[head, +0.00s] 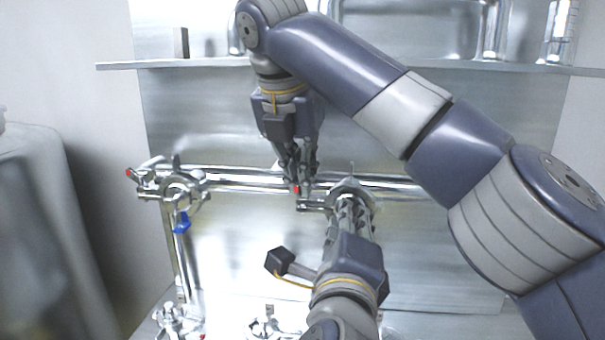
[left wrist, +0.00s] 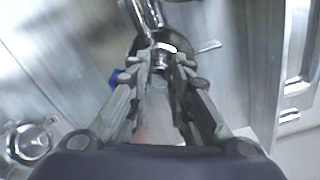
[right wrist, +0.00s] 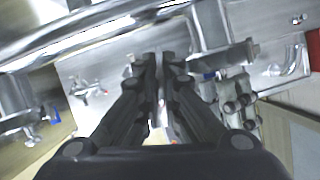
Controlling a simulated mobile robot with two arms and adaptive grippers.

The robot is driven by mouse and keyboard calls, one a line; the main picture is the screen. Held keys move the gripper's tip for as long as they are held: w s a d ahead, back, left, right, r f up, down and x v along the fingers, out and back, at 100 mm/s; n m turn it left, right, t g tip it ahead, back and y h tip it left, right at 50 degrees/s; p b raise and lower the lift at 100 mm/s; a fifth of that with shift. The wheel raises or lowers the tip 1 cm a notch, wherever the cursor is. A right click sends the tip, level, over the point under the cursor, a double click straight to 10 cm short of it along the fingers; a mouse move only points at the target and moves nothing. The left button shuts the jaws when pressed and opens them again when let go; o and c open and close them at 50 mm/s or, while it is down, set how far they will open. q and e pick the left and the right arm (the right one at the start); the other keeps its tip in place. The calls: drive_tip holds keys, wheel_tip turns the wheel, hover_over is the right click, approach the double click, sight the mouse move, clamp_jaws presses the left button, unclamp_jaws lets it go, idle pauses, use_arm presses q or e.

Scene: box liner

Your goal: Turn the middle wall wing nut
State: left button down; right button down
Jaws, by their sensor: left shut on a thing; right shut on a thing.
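The middle wall fitting (head: 352,188) sits on the horizontal wall pipe, mostly hidden behind my left gripper. Its wing nut (head: 297,189) shows as a small red-tipped piece at the fitting's left. My right gripper (head: 298,183) points down from above and its fingers are shut on that piece. In the right wrist view the fingers (right wrist: 157,62) are nearly together, and what is between them is hardly visible. My left gripper (head: 350,205) reaches up from below. In the left wrist view its fingers (left wrist: 160,68) are shut on a chrome part of the fitting (left wrist: 166,47).
A left wall fitting (head: 182,190) has a red-tipped lever and a blue handle (head: 182,222). More fittings (head: 178,320) stand low at the front. A shelf edge (head: 200,65) runs across above. My right arm crosses the right side.

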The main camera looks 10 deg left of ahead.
drive_tip(key=shift+m, duration=0.4)
drive_tip(key=c, duration=1.8)
unclamp_jaws()
drive_tip(key=shift+a+r, duration=0.1)
drive_tip(key=shift+r, duration=0.2)
drive_tip(key=v, duration=0.2)
drive_tip(key=shift+s+a+r, duration=0.15)
drive_tip(key=shift+s+r, duration=0.1)
drive_tip(key=shift+s, duration=0.2)
drive_tip(key=s+a, duration=0.1)
drive_tip(key=s, duration=0.2)
drive_tip(key=s+a, duration=0.1)
drive_tip(key=s, duration=0.3)
drive_tip(key=s+a, duration=0.1)
drive_tip(key=s, duration=0.3)
drive_tip(key=shift+a+f, duration=0.15)
drive_tip(key=shift+a, duration=0.05)
